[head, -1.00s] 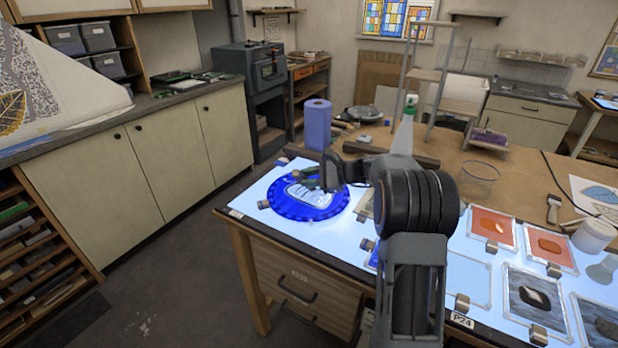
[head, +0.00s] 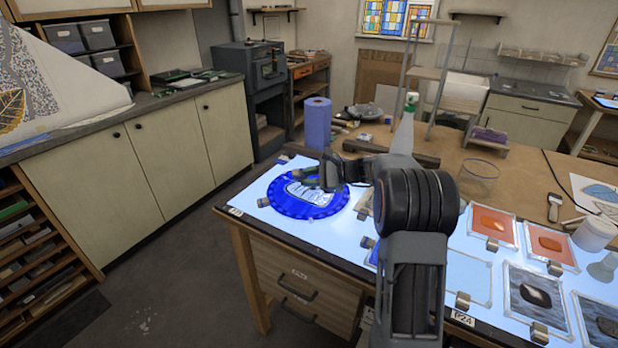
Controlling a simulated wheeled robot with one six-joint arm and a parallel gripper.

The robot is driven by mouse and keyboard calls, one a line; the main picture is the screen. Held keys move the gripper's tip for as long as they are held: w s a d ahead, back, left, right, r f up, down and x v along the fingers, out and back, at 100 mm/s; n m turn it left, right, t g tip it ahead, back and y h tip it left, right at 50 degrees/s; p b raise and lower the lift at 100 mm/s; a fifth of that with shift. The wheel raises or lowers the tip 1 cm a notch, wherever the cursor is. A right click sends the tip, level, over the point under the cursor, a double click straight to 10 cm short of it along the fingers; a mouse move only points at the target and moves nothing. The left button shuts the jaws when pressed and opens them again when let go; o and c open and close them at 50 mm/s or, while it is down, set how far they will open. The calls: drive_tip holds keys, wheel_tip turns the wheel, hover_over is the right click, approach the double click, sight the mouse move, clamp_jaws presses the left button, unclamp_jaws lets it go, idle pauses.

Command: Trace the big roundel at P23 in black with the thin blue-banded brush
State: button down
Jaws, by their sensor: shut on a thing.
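A big round blue glass roundel (head: 285,203) lies on the lit light table at its left end, with a pale, dark-lined patch (head: 312,194) in its middle. My gripper (head: 318,180) is over the far part of the roundel and is shut on a thin, dark greenish thing, likely the brush (head: 304,174). Its band and tip are too small to make out. I cannot tell whether the tip touches the glass. My arm hides part of the light table to the right of the roundel.
A blue paper roll (head: 317,122) stands behind the roundel. A spray bottle (head: 405,130) stands behind my arm. Orange panes (head: 492,226) and grey panes (head: 535,296) lie at the right, with a glass bowl (head: 480,177) behind. Small clamps (head: 263,202) edge the roundel.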

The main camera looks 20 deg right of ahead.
drive_tip(key=shift+s, duration=0.1)
drive_tip(key=shift+s+d+b, duration=0.15)
drive_tip(key=shift+s+b, duration=0.1)
drive_tip(key=shift+s, duration=0.35)
drive_tip(key=shift+s+d+b, duration=0.15)
drive_tip(key=shift+s+b, duration=0.05)
drive_tip(key=shift+s, duration=0.4)
drive_tip(key=shift+s+d+b, duration=0.15)
drive_tip(key=shift+s+b, duration=0.15)
drive_tip(key=shift+s, duration=1.15)
drive_tip(key=shift+r, duration=0.2)
wheel_tip(320, 180, up, 5)
drive_tip(key=p, duration=0.3)
drive_tip(key=shift+f+p, duration=0.2)
drive_tip(key=shift+p, duration=0.2)
